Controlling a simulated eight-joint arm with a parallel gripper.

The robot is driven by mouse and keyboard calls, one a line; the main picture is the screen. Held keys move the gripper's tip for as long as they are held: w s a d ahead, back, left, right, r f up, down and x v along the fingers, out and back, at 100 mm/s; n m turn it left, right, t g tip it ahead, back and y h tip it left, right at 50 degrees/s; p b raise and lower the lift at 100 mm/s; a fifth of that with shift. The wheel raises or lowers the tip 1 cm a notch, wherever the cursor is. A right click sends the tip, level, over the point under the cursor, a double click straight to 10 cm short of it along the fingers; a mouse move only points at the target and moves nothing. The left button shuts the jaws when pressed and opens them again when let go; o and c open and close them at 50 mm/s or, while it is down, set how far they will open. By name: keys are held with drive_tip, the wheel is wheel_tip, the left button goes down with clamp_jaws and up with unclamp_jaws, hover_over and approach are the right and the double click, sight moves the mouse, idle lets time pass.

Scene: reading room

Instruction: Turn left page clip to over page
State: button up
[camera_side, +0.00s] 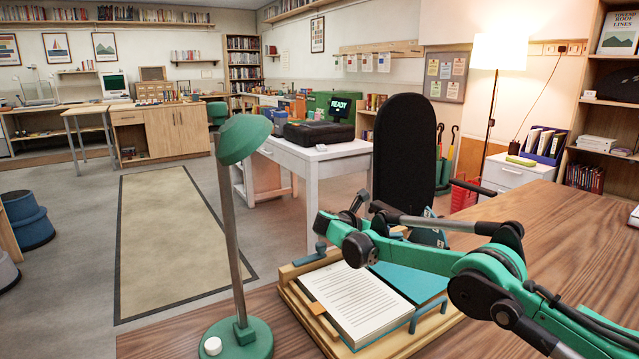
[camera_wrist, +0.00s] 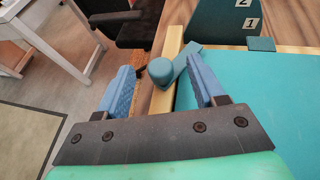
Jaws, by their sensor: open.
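In the wrist view a teal page clip (camera_wrist: 165,71) with a rounded knob and a flat arm sits at the wooden edge of the book stand, beside a flat teal surface (camera_wrist: 258,92). I cannot tell whether it is the left clip. My gripper (camera_wrist: 165,85) is open, with its blue fingers on either side of the knob; the clip's arm partly passes behind the right finger. In the side view my gripper (camera_side: 338,225) is over the far edge of the stand. The open book (camera_side: 355,298) lies on the wooden stand (camera_side: 290,297). Another teal clip (camera_side: 412,325) is at its near edge.
A green lamp (camera_side: 238,220) stands left of the stand. A teal piece with number plates (camera_wrist: 225,18) is behind the clip. A black chair (camera_side: 404,150) and a white desk (camera_side: 300,158) are beyond the table. The tabletop (camera_side: 570,235) at right is mostly clear.

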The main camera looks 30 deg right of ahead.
drive_tip(key=v, duration=0.5)
drive_tip(key=w+d+r+n+t+y, duration=0.3)
drive_tip(key=w+d+r+n+t, duration=0.35)
drive_tip(key=d+t, duration=0.45)
drive_tip(key=s+a+f+n+y, duration=0.1)
drive_tip(key=s+f+n+y, duration=0.1)
drive_tip(key=s+n+y, duration=0.1)
drive_tip(key=s+f+n+y, duration=0.2)
drive_tip(key=s+n+y, duration=0.2)
drive_tip(key=y, duration=0.1)
drive_tip(key=s+a+f+n+g+y, duration=0.1)
drive_tip(key=s+f+n+y, duration=0.1)
drive_tip(key=s+n+y, duration=0.2)
drive_tip(key=shift+a+f+y, duration=0.2)
drive_tip(key=shift+a+y, duration=0.15)
drive_tip(key=shift+y, duration=0.25)
drive_tip(key=shift+w+a+f+n, duration=0.1)
drive_tip(key=shift+w+f+n, duration=0.05)
drive_tip(key=shift+f+n, duration=0.1)
drive_tip(key=shift+x, duration=2.5)
